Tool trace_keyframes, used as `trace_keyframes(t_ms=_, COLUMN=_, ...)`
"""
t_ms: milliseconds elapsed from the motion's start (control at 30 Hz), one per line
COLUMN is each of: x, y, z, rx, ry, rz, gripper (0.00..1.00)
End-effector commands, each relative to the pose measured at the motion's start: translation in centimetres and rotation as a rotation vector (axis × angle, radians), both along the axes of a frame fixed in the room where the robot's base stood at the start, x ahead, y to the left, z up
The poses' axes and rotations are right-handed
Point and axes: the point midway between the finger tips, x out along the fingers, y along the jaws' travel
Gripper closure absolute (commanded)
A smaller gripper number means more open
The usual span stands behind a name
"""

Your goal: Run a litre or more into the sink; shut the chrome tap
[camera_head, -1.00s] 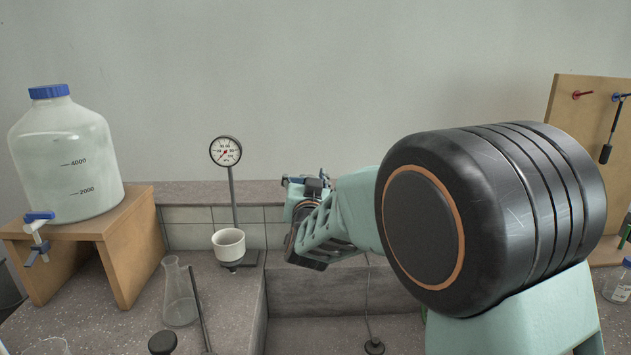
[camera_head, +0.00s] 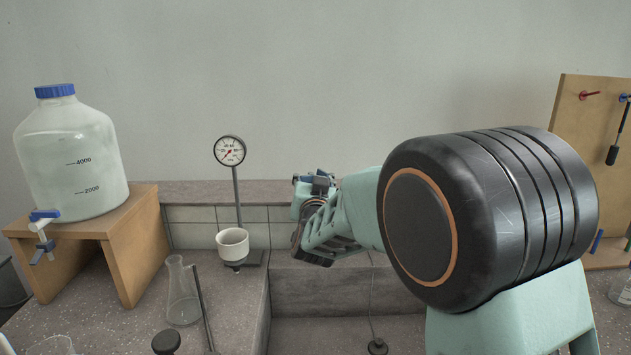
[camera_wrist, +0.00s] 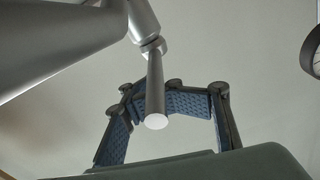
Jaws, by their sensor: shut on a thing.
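The chrome tap (camera_wrist: 70,45) crosses the upper left of the wrist view as thick metal tubes. Its slim lever (camera_wrist: 155,92) hangs down between the blue-padded fingers of my gripper (camera_wrist: 170,100), which is shut on it; the exact contact is hard to make out. In the head view my gripper (camera_head: 314,182) is above the back ledge of the sink (camera_head: 340,291). The tap cannot be made out there, as my arm covers that area. Water flow and the level in the basin cannot be seen.
Left of the sink stand a pressure gauge (camera_head: 230,151), a white funnel cup (camera_head: 232,244) and a glass flask (camera_head: 182,295). A large carboy (camera_head: 72,160) sits on a wooden stand (camera_head: 130,240). A wooden tool board (camera_head: 575,130) is at right.

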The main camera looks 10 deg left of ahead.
Motion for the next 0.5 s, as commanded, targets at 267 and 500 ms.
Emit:
trace_keyframes(t_ms=267, x=-0.45, y=0.64, z=-2.46, rx=-0.018, ry=0.042, rz=0.014, gripper=1.00)
trace_keyframes(t_ms=500, x=-0.55, y=0.87, z=-2.45, rx=-0.018, ry=0.042, rz=0.019, gripper=0.74)
